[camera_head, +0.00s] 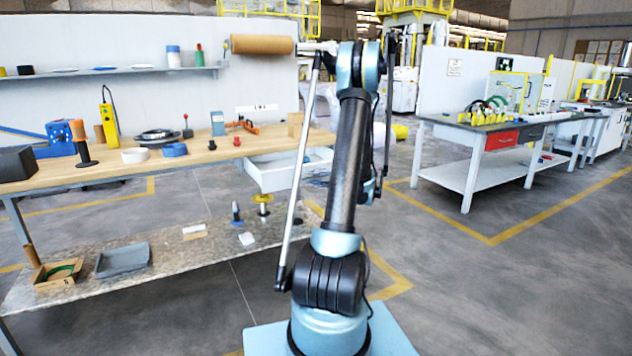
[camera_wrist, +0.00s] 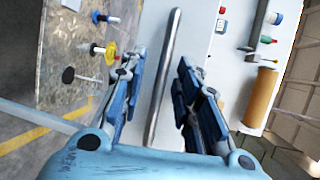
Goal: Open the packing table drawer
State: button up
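The packing table (camera_head: 215,152) has a wooden top and stands on the left in the head view. Its white drawer (camera_head: 290,178) is at the right end under the top and looks pulled out, with part of its inside showing. My arm hides its right side. In the wrist view a long grey metal bar, seemingly the drawer handle (camera_wrist: 166,75), runs between the fingers of my gripper (camera_wrist: 156,80). The blue fingers are spread on both sides of it, with a gap visible on each side. My gripper is hidden in the head view.
A lower shelf (camera_head: 150,283) below the tabletop carries a grey tray (camera_head: 123,259), a cardboard box (camera_head: 57,273) and small parts. A brown paper roll (camera_head: 262,44) hangs above the table. Another workbench (camera_head: 470,136) stands at the right. The floor between is clear.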

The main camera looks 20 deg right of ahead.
jog(key=shift+d, duration=0.1)
jog(key=v, duration=1.1)
jog(key=shift+s+d, duration=0.3)
jog(key=shift+w+a, duration=0.1)
jog(key=x, duration=1.1)
jog(key=shift+w+a, duration=0.25)
jog(key=shift+w, duration=0.1)
